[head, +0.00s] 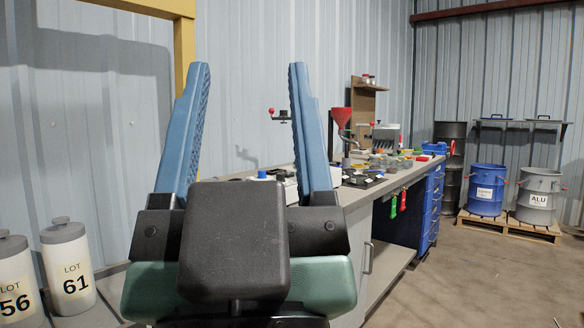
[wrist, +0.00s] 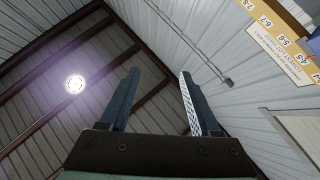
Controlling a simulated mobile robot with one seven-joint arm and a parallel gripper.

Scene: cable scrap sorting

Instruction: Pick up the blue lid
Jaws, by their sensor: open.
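A flat, dark blue lid (head: 495,119) with a handle on top appears to rest on a wall rack at the far right, above a blue drum (head: 487,190). It is small in the head view, and I do not see it in the wrist view. My gripper (head: 248,68) is open and empty, with its two blue fingers pointing up in the near foreground, far from the lid. In the wrist view my gripper (wrist: 158,75) has only the roof and walls beyond its fingers.
A grey lid (head: 543,120) sits beside the blue one, above a grey drum labelled ALU (head: 538,195). Both drums stand on a wooden pallet (head: 510,227). A cluttered workbench (head: 365,190) runs along the wall. Open floor (head: 470,280) lies at right. Lot canisters (head: 68,265) stand at left.

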